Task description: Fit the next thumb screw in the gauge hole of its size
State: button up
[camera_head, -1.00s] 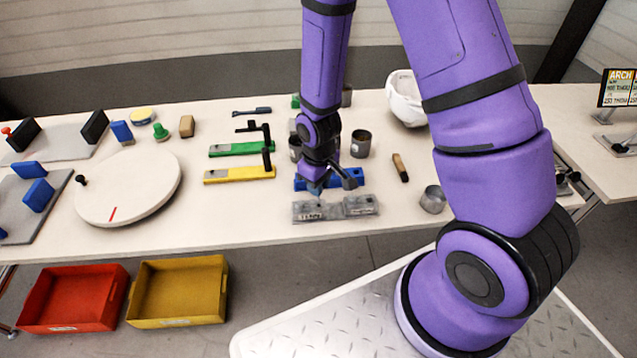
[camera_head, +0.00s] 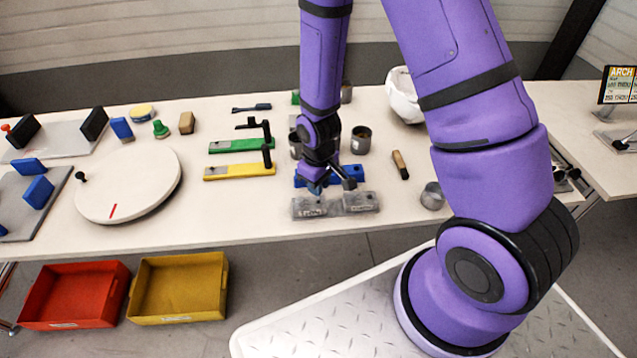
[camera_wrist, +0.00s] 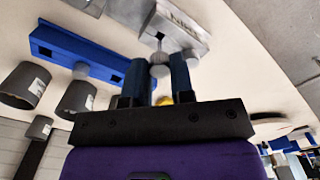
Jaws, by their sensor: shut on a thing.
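The grey gauge block (camera_head: 362,202) lies near the table's front edge, with two labelled parts side by side. In the wrist view the gauge block (camera_wrist: 188,32) is at the top, with a hole in its face. My gripper (camera_head: 328,184) is over the block's back edge in the head view. In the wrist view my gripper (camera_wrist: 158,68) is shut on a grey thumb screw (camera_wrist: 160,58). The screw's thin shank points toward the block, with its tip at or close to it. Whether the tip has entered a hole cannot be told.
A blue block (camera_head: 350,172) lies just behind the gauge block, close to my gripper. Grey cups (camera_head: 361,141) stand behind, another cup (camera_head: 432,196) to the right. Green (camera_head: 235,146) and yellow (camera_head: 232,173) bars and a white turntable (camera_head: 128,186) are left. Table between is clear.

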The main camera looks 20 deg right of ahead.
jog(key=shift+f, duration=2.05)
dwell(1.8)
jog(key=o, duration=0.9)
jog(key=shift+o, duration=0.2)
notch_tip(320, 180, up, 11)
jog(key=shift+f, duration=0.1)
dwell(0.4)
